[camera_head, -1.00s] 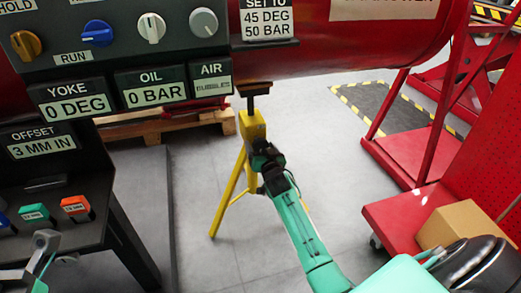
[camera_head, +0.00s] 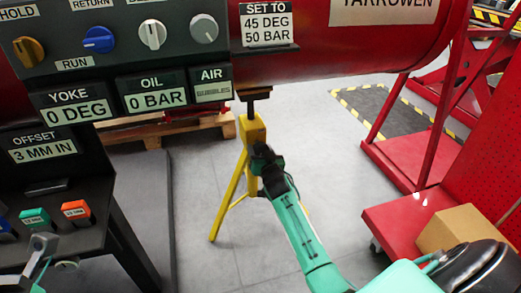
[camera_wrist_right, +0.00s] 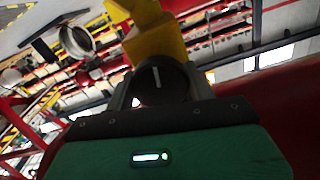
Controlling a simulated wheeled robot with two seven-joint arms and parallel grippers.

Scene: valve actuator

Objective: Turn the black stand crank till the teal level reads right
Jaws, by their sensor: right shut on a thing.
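The yellow stand (camera_head: 247,158) stands on tripod legs under the red cylinder. My right gripper (camera_head: 262,160) is at the right side of its upper part. In the right wrist view, a black round crank knob (camera_wrist_right: 160,77) with a white mark sits between the fingers of my right gripper (camera_wrist_right: 158,92), which is shut on it. The yellow stand head (camera_wrist_right: 155,40) is just beyond it. In the head view the knob is hidden by the gripper. I cannot make out a teal level on the stand.
The red cylinder (camera_head: 330,55) lies over the stand. The panel (camera_head: 120,45) at upper left carries knobs and displays reading yoke 0 deg and oil 0 bar. A bench (camera_head: 60,180) holds a teal block (camera_head: 35,217) and an orange block (camera_head: 76,210). A red cart (camera_head: 405,215) stands right.

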